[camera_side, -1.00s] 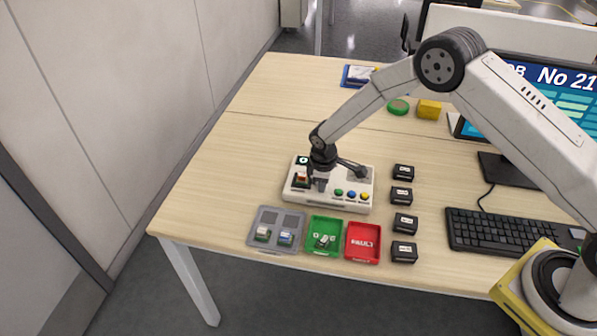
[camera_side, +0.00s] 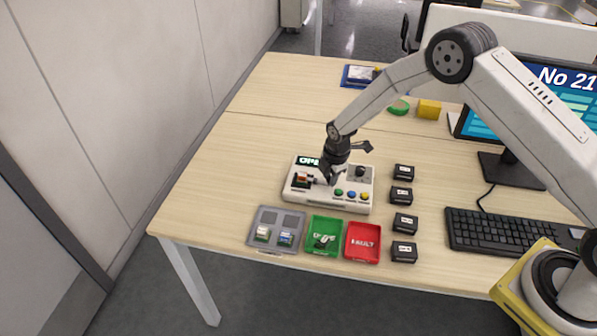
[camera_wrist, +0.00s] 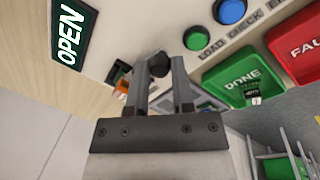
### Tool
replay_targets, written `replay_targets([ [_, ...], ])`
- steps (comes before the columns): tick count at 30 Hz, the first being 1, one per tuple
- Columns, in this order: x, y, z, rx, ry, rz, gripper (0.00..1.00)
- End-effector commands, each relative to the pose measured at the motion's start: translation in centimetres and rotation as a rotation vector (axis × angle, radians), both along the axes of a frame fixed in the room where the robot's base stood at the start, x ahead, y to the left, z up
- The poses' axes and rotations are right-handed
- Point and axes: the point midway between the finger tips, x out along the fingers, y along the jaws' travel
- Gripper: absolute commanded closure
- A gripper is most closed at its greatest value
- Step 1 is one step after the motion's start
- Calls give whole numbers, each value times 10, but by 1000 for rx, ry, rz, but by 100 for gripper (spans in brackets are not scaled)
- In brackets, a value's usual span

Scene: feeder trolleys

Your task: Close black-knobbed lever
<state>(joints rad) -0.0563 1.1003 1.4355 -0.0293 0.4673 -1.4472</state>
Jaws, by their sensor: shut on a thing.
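The black knob (camera_wrist: 159,65) of the lever shows between my gripper's fingers in the wrist view. My gripper (camera_wrist: 161,76) is shut on it. In the side view my gripper (camera_side: 327,179) is low over the left-middle of the white console (camera_side: 325,200), tilted. The knob is hard to make out there, and the lever's shaft is mostly hidden by the fingers. A dark fixture with an orange part (camera_side: 301,179) is just left of the fingers; it also shows in the wrist view (camera_wrist: 122,78). The console's display (camera_wrist: 71,32) reads OPEN.
Blue and yellow buttons and a green one (camera_side: 338,192) line the console's front right. A black round knob (camera_side: 360,172) stands behind them. A grey tray (camera_side: 292,219), green tray (camera_side: 312,249) and red tray (camera_side: 363,258) lie in front; several black boxes (camera_side: 403,225) stand right.

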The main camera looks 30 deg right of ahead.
Motion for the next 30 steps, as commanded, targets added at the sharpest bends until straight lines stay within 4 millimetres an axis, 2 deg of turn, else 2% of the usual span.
replay_targets([
  [10,4,-5,0,0,0,144,100],
  [26,5,-6,1,-1,-1,170,100],
  [27,5,-6,1,-1,-1,170,61],
  [30,5,-6,0,-1,-1,170,35],
])
